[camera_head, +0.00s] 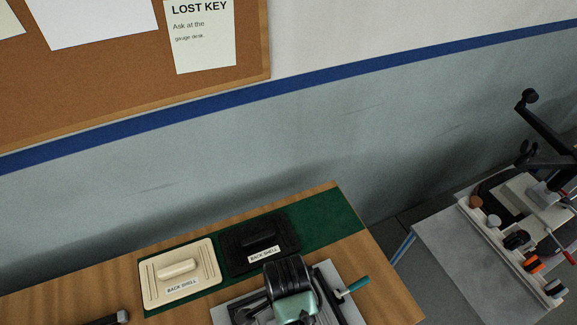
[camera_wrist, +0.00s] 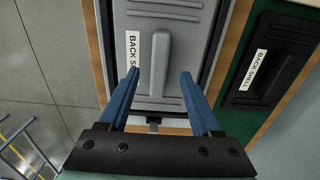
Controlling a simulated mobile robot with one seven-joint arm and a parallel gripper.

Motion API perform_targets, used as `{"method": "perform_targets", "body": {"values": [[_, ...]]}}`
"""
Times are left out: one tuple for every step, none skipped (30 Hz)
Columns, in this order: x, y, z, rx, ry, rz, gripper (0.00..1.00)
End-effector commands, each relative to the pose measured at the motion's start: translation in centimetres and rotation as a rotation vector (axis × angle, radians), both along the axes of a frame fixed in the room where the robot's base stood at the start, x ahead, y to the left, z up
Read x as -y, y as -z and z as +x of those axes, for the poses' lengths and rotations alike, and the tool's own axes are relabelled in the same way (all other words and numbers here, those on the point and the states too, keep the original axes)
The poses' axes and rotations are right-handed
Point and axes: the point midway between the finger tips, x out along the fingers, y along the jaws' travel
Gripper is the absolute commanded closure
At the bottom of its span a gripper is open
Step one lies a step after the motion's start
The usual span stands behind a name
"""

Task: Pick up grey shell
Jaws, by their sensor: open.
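The grey shell (camera_wrist: 191,45) fills the upper middle of the wrist view. It has a long raised grip along its middle, slots at its ends and a white label on its left side. It lies in a dark-edged recess. My gripper (camera_wrist: 159,73) is open, its two blue fingers on either side of the near part of the raised grip. I cannot tell how far above the shell the fingertips are. In the head view my wrist hides most of the shell's place and the fingertips.
A black shell (camera_head: 258,240) and a cream shell (camera_head: 180,272) lie on a green mat (camera_head: 328,213) on the wooden bench. A teal-handled lever (camera_head: 353,286) stands beside my wrist. A grey table (camera_head: 450,250) with a fixture and several knobs is at the right.

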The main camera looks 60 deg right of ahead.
Motion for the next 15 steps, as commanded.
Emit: {"method": "perform_targets", "body": {"values": [[0.0, 0.5, -0.3, -0.004, 0.003, 0.003, 0.35], [0.0, 0.9, -0.4, -0.005, 0.002, 0.004, 0.35], [0.1, 1.4, -0.5, -0.005, 0.001, 0.004, 0.35], [0.1, 1.9, -0.4, -0.003, 0.001, 0.002, 0.35], [0.1, 2.3, -0.4, -0.003, 0.000, 0.002, 0.35], [0.1, 2.8, -0.4, -0.002, 0.000, 0.001, 0.35], [0.1, 3.0, -0.4, -0.003, 0.000, 0.002, 0.35], [0.1, 3.2, -0.4, -0.002, 0.000, 0.001, 0.35], [0.1, 3.5, -0.3, -0.001, -0.001, 0.001, 0.35], [0.1, 3.6, -0.4, -0.001, -0.001, 0.001, 0.35], [0.1, 3.7, -0.4, -0.001, -0.001, 0.001, 0.35], [0.1, 3.7, -0.3, 0.000, -0.001, 0.000, 0.35], [0.1, 3.7, -0.3, 0.000, -0.001, 0.000, 0.35], [0.1, 3.7, -0.3, 0.000, -0.001, 0.000, 0.35], [0.1, 3.7, -0.3, 0.000, -0.001, 0.000, 0.35]]}}
